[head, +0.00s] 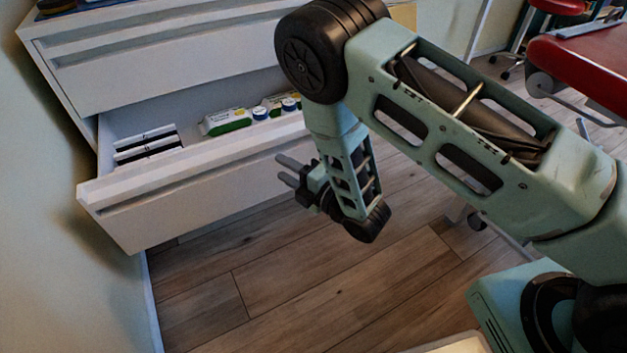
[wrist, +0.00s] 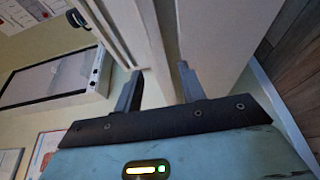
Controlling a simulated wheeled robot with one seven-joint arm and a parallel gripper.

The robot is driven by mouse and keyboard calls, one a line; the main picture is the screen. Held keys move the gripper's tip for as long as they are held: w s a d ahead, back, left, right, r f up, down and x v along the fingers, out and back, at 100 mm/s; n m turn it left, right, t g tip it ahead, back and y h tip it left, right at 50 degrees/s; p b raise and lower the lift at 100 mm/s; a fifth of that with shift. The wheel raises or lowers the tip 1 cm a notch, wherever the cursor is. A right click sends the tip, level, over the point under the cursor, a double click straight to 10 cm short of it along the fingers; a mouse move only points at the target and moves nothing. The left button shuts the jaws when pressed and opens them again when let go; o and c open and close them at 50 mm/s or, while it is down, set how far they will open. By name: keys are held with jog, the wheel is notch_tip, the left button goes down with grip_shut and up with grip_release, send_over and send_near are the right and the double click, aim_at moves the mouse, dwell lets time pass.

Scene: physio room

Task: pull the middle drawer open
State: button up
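A white chest of drawers stands at the left in the head view. Its upper drawer (head: 160,75) is shut. The drawer directly below it, the middle drawer (head: 190,202), stands well out, with its inside showing. Any drawer lower down is hidden behind its front. My gripper (head: 282,170) is in front of the right part of this drawer front, fingers pointing toward it. In the wrist view the two fingers (wrist: 158,85) are spread apart, with white drawer panels (wrist: 215,40) beyond and between them. I cannot tell whether they touch the drawer.
The open drawer holds dark-and-white boxes (head: 147,147), a green-and-white pack (head: 225,122) and blue-capped items (head: 260,112). A wall (head: 40,220) closes off the left side. Wooden floor (head: 290,270) is clear in front. A red padded couch (head: 580,70) stands at the upper right.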

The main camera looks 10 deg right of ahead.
jog(key=b+v, duration=0.6)
jog(key=v, duration=0.2)
jog(key=shift+a, duration=0.1)
dwell(0.4)
